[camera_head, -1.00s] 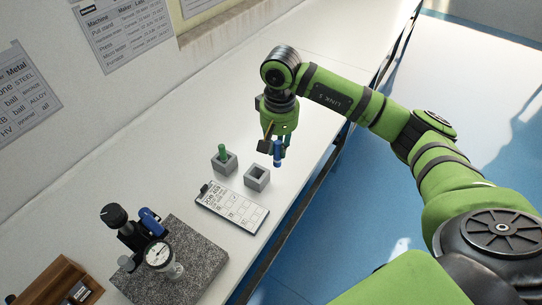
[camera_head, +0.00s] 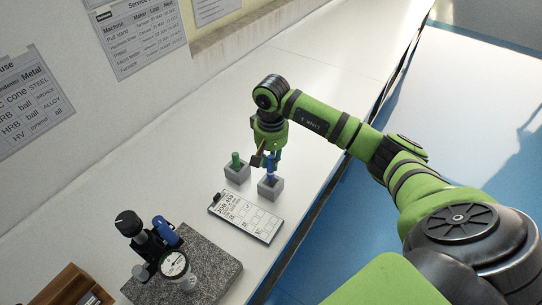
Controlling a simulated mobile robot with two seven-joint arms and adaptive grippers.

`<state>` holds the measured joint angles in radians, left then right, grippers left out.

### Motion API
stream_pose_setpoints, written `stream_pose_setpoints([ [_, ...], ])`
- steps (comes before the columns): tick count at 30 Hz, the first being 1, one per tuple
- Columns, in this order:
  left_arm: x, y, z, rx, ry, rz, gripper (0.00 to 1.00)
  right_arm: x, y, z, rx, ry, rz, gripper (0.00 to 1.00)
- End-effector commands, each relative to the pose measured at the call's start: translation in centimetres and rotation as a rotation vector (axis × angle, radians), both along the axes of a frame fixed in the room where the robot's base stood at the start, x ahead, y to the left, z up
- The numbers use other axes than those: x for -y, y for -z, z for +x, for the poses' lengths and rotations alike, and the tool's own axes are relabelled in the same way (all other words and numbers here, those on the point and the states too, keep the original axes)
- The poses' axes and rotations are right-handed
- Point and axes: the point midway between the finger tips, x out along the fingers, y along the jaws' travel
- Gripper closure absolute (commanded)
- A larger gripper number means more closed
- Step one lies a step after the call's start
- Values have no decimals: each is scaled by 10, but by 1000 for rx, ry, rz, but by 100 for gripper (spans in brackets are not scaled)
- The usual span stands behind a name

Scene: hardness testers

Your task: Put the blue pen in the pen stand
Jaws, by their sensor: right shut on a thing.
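The blue pen (camera_head: 271,170) is upright in my right gripper (camera_head: 272,158), whose fingers are shut on its upper part. The pen's lower part is at the opening of a grey square pen stand (camera_head: 271,191). It looks lined up with the hole, but I cannot tell how deep it sits. A second grey stand (camera_head: 237,176), left of and behind it, holds a green pen (camera_head: 236,159). My left gripper is out of view.
A clipboard with a job card (camera_head: 246,217) lies just in front of the stands. A dial gauge tester (camera_head: 172,263) stands on a granite plate (camera_head: 215,268) at lower left. A wooden box (camera_head: 72,285) is in the corner. The bench behind is clear.

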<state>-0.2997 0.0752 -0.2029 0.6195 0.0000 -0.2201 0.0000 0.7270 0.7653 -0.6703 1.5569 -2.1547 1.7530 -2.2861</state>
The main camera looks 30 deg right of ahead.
Motion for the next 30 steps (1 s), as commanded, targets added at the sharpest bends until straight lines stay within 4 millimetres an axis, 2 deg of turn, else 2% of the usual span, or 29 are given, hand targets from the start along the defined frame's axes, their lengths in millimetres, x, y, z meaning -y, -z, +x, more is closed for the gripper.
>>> stream_pose_setpoints([
  [18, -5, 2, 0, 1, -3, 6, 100, 0, 5, 0, 0, 0, -1, 100],
  [30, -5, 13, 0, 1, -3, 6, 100, 0, 16, 0, 0, 0, -1, 100],
])
